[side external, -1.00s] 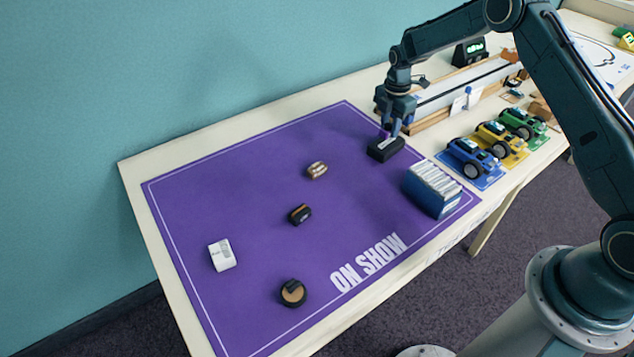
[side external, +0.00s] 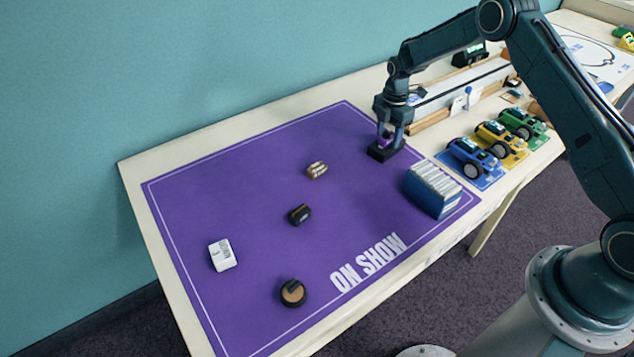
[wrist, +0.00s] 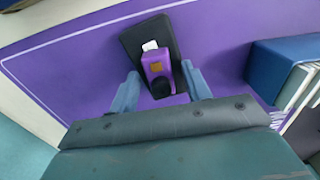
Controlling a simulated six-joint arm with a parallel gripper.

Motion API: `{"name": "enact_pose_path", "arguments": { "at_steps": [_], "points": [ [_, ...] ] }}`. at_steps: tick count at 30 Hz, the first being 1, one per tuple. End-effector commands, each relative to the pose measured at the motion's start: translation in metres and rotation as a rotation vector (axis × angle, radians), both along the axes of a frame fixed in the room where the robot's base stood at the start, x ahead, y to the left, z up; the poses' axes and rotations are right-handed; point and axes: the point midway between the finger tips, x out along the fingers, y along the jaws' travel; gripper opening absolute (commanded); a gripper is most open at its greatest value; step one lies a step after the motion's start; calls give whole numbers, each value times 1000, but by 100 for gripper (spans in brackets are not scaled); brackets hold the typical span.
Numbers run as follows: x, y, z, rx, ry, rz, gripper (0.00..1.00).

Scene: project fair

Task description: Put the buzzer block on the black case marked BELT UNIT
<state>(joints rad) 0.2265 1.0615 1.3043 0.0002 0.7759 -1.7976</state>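The buzzer block is a small purple block (wrist: 157,68) with a round black part and a white tab. It sits on top of the flat black case (wrist: 132,40), inside its outline in the wrist view. In the side view the black case (side external: 378,154) lies on the purple mat near its far right edge; its marking cannot be read. My gripper (wrist: 160,70) has one finger on each side of the purple block, with visible gaps, so it looks open. In the side view my gripper (side external: 388,142) is low over the case and partly hides the block.
On the purple mat (side external: 240,190) are a brown-striped block (side external: 317,170), a dark block (side external: 300,214), a white block (side external: 222,255) and a round black-and-tan piece (side external: 293,293). A blue file box (side external: 425,194) stands close right of the case. Toy cars (side external: 475,158) stand beyond.

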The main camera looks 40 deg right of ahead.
Motion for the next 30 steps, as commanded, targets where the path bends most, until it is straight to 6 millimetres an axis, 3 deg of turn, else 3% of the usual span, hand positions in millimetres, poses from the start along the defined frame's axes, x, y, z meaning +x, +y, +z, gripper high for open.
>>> {"name": "enact_pose_path", "arguments": {
  "at_steps": [11,30],
  "points": [
    [0,0,12,0,-1,0,48],
    [1,0,105,-1,-2,0,48]
  ]
}}
